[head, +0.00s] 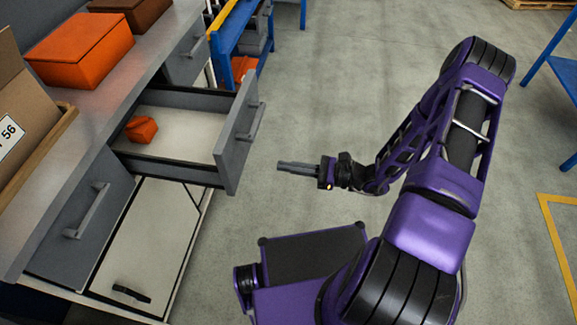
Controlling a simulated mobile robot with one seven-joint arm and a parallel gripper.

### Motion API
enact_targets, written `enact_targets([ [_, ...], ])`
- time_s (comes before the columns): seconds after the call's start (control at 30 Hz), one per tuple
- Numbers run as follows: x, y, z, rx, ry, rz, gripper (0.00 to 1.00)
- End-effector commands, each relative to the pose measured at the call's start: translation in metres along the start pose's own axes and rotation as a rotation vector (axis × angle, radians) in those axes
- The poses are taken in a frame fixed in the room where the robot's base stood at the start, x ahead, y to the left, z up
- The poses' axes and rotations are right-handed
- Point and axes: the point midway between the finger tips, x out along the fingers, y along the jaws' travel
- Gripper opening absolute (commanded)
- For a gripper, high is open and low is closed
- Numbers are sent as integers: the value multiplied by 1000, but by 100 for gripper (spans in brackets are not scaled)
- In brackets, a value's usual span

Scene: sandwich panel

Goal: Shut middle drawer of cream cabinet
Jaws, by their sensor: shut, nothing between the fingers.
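The middle drawer (243,135) of the cabinet is pulled well out. It has a grey front with a bar handle (250,122) and a pale inside, where a small orange object (141,129) lies toward the back. The cabinet has a cream lower door (148,235) with a dark handle, below a grey worktop (92,125). My gripper (281,167) is shut and empty. It points left toward the drawer front, a little to its right in the picture, with a visible gap between them.
Grey drawers (84,214) and (186,58) on either side look closed. Orange (82,50) and brown boxes and a cardboard box (25,125) stand on the worktop. Blue-framed shelving (228,45) stands behind. The grey floor to the right is mostly open.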

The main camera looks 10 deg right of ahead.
Motion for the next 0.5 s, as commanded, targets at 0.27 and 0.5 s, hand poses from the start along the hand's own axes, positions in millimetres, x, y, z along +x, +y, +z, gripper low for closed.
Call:
enact_targets([
  [0.27,62,2,-1,0,1,6,0],
  [0.5,96,1,-1,-1,3,4,0],
])
